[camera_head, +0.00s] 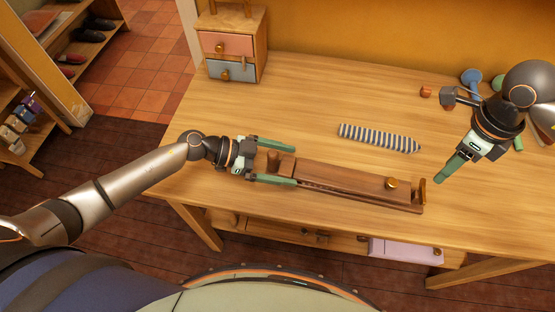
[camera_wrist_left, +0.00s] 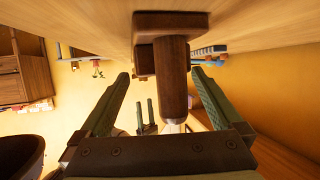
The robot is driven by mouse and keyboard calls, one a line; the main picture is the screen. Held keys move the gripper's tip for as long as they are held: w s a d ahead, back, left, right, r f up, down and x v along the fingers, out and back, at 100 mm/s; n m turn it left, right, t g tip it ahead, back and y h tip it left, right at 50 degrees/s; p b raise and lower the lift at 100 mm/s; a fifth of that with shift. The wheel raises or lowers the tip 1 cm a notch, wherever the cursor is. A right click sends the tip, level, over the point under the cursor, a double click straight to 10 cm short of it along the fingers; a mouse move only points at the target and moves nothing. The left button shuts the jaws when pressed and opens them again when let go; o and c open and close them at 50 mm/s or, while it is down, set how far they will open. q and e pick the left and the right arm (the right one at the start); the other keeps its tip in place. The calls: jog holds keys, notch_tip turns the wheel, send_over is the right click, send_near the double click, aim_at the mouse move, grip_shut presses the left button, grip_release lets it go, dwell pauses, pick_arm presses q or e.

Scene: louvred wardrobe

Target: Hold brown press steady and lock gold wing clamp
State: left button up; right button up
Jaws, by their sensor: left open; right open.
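The brown press (camera_head: 345,182) is a long wooden block lying on the table. A gold knob (camera_head: 391,184) sits on its right part, and a gold-brown upright piece (camera_head: 422,191) stands at its right end; I cannot tell which is the wing clamp. My left gripper (camera_head: 294,166) is open at the press's left end, one green finger on each side of the brown handle (camera_head: 273,161). In the left wrist view the handle (camera_wrist_left: 173,80) stands between the open fingers, with gaps. My right gripper (camera_head: 440,181) is open and empty, above the table right of the press.
A striped cloth-like strip (camera_head: 378,138) lies behind the press. A small drawer box (camera_head: 232,45) stands at the back left. A blue round-headed item (camera_head: 471,77) and a small orange-brown piece (camera_head: 426,92) are at the back right.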

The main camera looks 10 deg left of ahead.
aim_at(425, 188)
pick_arm(q)
jog(key=shift+c, duration=0.2)
jog(key=c, duration=1.5)
grip_shut()
pick_arm(e)
jog(key=shift+o, duration=0.5)
jog(key=o, duration=0.6)
pick_arm(q)
jog(key=shift+f, duration=0.1)
pick_arm(e)
jog(key=shift+o, duration=0.5)
jog(key=shift+r+n, duration=0.15)
jog(key=shift+n, duration=0.25)
pick_arm(q)
jog(key=shift+s, duration=0.1)
jog(key=shift+a+f, duration=0.1)
pick_arm(e)
jog(key=f+n, duration=0.2)
jog(key=f, duration=0.1)
jog(key=f+n, duration=0.2)
jog(key=f, duration=0.1)
jog(key=f+n, duration=0.2)
jog(key=f, duration=0.2)
jog(key=shift+w, duration=0.2)
jog(key=shift+c, duration=0.4)
